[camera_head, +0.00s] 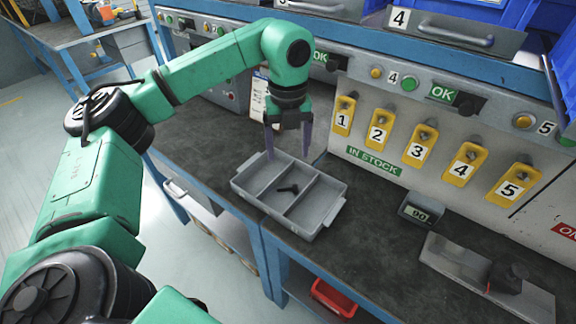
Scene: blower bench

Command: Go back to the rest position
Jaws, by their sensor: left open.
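My left gripper (288,142) points down above the back left part of the grey divided tray (330,225). Its two fingers are spread apart with nothing between them. My green left arm comes in from the left and bends down over the bench. My right gripper is not in view.
The dark bench top (385,262) carries a small display box reading 90 (418,211) and a grey metal fixture (470,270) at the right. Yellow numbered tags (418,143) hang on the back panel. A red bin (333,297) sits below the bench.

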